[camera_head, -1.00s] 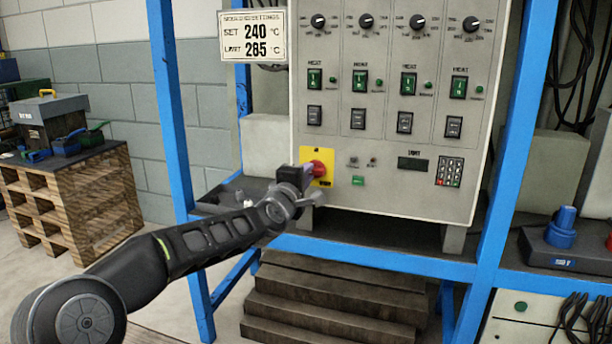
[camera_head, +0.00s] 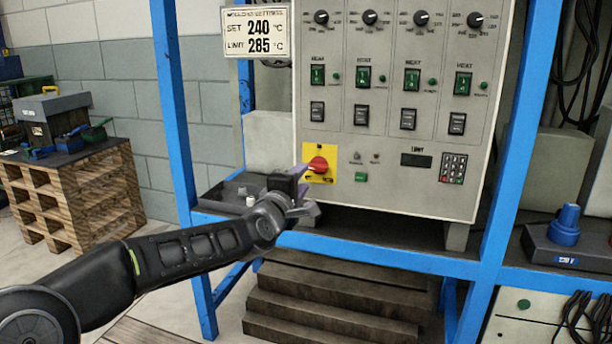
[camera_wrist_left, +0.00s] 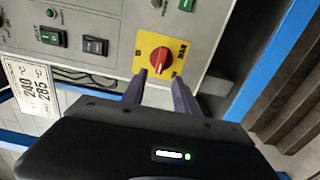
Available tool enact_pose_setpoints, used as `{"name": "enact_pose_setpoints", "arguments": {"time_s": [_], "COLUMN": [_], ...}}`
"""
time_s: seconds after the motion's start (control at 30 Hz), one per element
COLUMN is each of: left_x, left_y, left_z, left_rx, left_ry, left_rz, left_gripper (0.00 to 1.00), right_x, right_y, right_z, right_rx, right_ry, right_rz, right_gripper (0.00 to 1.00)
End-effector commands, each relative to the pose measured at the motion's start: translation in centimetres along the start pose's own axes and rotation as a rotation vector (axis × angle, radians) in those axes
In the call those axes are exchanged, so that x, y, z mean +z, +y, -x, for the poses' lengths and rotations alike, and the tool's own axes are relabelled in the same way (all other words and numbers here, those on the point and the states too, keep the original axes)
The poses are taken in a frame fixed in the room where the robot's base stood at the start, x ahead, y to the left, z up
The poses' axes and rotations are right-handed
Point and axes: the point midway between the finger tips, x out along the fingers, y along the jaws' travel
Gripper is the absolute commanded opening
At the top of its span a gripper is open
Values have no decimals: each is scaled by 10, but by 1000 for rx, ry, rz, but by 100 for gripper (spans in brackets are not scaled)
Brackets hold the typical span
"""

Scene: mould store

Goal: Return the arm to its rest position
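My left arm comes in from the left in the head view. Its gripper (camera_head: 303,186) is just left of and below the red rotary switch (camera_head: 318,164) on its yellow plate. In the left wrist view the two fingers (camera_wrist_left: 159,88) stand apart with nothing between them. The red switch (camera_wrist_left: 160,58) is ahead of the fingertips there, with a gap. The grey control panel (camera_head: 400,190) carries the switch, and its dials and green rocker switches show above. My right gripper is in neither view.
A blue frame (camera_head: 380,250) surrounds the panel. Brown steps (camera_head: 330,305) lie below it. A dark tray (camera_head: 222,197) with small parts is left of the gripper. A wooden pallet stack (camera_head: 75,195) with toolboxes stands at the left. A blue knob on a dark box (camera_head: 565,225) is at the right.

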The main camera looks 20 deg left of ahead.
Motion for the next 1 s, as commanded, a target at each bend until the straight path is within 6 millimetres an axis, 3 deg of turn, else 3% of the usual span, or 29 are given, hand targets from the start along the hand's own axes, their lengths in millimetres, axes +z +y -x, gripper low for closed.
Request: {"name": "enact_pose_setpoints", "arguments": {"time_s": [0.2,0.57,0.7,0.77,0.87,1.0], "left_x": [-1,0,1,4,5,18], "left_y": [0,0,-3,-20,-80,-186], "left_z": [18,19,19,22,26,41], "left_rx": [0,0,-4,-32,-124,-280], "left_ry": [2,1,-3,-15,-50,-151], "left_rz": [-1,-14,-129,-234,-393,-567], "left_gripper": [35,35,35,35,35,35], "right_x": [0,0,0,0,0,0], "right_y": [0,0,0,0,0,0], "right_z": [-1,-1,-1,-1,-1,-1], "right_rx": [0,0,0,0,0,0], "right_ry": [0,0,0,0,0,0], "right_rz": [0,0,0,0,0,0], "right_gripper": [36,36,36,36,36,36]}}
